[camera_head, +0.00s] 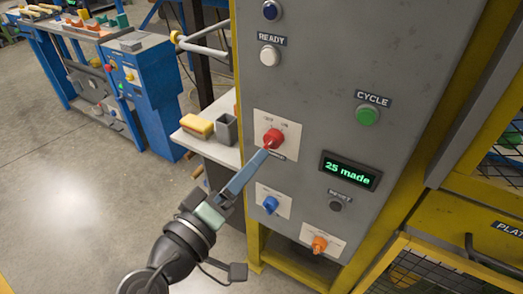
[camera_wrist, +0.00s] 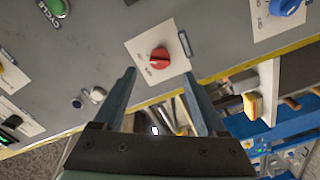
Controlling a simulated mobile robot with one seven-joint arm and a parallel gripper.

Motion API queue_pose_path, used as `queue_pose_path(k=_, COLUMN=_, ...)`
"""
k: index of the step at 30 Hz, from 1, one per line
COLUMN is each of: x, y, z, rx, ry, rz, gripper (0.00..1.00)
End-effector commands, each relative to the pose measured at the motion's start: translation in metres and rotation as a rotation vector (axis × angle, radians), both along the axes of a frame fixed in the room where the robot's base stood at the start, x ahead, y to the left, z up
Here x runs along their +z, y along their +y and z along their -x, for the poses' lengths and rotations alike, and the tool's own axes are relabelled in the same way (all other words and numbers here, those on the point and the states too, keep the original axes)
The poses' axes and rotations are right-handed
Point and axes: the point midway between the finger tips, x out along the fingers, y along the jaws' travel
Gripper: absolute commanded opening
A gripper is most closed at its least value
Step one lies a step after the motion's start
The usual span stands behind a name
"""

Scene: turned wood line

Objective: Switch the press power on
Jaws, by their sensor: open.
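A red rotary knob (camera_head: 273,137) sits on a white plate on the grey press cabinet (camera_head: 310,90). Small marks on the plate and the dark label beside it are too small to read. The knob also shows in the wrist view (camera_wrist: 158,58), ahead of the fingertips. My gripper (camera_head: 262,157) reaches up from the lower left, with its tips close to the knob. In the wrist view my gripper (camera_wrist: 160,76) is open, with nothing between its fingers. I cannot tell whether a finger touches the plate. The knob's setting is unclear.
A blue knob (camera_head: 270,204) and an orange knob (camera_head: 320,244) are below. A green cycle button (camera_head: 367,115), a display reading "25 made" (camera_head: 348,171) and a white ready lamp (camera_head: 269,56) share the panel. A shelf (camera_head: 212,149) with a yellow block (camera_head: 197,126) stands left.

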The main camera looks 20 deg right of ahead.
Motion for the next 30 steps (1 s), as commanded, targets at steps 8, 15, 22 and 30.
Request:
queue_pose_path(k=8, x=0.000, y=0.042, z=0.031, rx=0.004, ry=0.000, rz=0.000, gripper=0.74)
queue_pose_path(k=15, x=0.000, y=0.051, z=0.040, rx=-0.001, ry=-0.001, rz=-0.002, gripper=0.74)
queue_pose_path(k=22, x=0.000, y=0.051, z=0.040, rx=-0.001, ry=-0.001, rz=-0.002, gripper=0.74)
queue_pose_path(k=30, x=0.001, y=0.051, z=0.039, rx=0.002, ry=-0.004, rz=-0.005, gripper=0.74)
